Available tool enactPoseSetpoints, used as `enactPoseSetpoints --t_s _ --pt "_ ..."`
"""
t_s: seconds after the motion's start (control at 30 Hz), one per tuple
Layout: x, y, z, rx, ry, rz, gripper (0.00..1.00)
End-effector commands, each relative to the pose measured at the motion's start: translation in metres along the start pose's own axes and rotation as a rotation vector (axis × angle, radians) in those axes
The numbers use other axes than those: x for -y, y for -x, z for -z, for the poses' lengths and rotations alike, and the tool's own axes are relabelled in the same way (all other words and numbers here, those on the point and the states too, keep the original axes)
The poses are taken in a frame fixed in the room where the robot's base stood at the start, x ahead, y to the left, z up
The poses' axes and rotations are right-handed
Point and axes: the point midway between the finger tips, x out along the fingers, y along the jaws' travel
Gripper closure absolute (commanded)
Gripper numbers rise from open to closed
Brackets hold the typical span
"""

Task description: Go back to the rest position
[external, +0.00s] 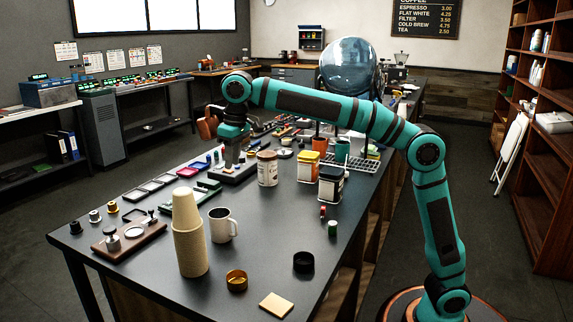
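My teal arm (325,103) rises from its round base at the lower right and reaches left over the long dark table (270,256). Its wrist is bent downward, and my gripper (233,162) points down close above the table, over a grey block-like item (231,173). The fingers are small and dark in this view, so I cannot tell whether they are open or shut, touch the block or hold anything. A copper-coloured part (208,124) shows just left of the wrist; I cannot tell what it belongs to.
Near the gripper stand a labelled can (267,169), a yellow-topped container (308,167) and a dark jar (331,184). The table's near middle is fairly clear.

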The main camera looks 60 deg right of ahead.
Motion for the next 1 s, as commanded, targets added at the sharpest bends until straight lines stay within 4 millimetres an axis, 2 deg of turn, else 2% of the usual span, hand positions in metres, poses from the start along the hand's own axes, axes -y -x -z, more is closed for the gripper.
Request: enactPoseSetpoints --t_s 0.1,0.5,0.77,1.0 --pt "-0.026 0.016 -0.015 -0.082 -0.008 0.022 0.72" --pt "-0.102 0.052 -0.073 -0.360 -0.021 0.070 0.72" --pt "-0.146 0.067 -0.121 -0.545 -0.026 0.079 0.72" --pt "-0.183 0.072 -0.171 -0.716 -0.030 0.072 0.72"
